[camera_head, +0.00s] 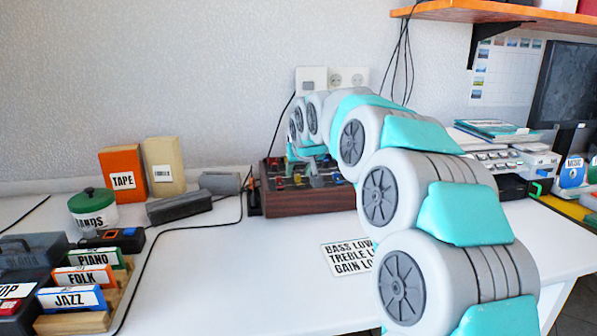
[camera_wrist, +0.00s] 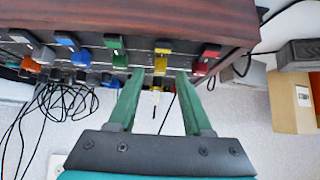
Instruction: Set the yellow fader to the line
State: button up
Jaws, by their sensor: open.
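The mixer (camera_head: 315,203) is a dark box with wooden sides on the table against the wall, partly hidden behind my arm. In the wrist view its panel (camera_wrist: 240,20) fills the top, with a row of coloured caps. The yellow fader (camera_wrist: 162,47) is between the green cap (camera_wrist: 116,43) and the red cap (camera_wrist: 207,52). My gripper (camera_wrist: 160,74) is open, its two green fingers either side of the yellow column, with nothing visibly held. Contact with the fader cannot be told. My gripper also shows over the mixer in the head view (camera_head: 306,150). I cannot make out the line.
A label card (camera_head: 348,258) lies in front of the mixer. A grey block (camera_head: 180,207), an orange TAPE box (camera_head: 123,174) and a tan box (camera_head: 165,167) stand to its left. A black cable (camera_head: 160,233) crosses the table. The front middle of the table is clear.

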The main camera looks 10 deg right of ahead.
jog(key=shift+x, duration=0.9)
grip_shut()
dwell(0.8)
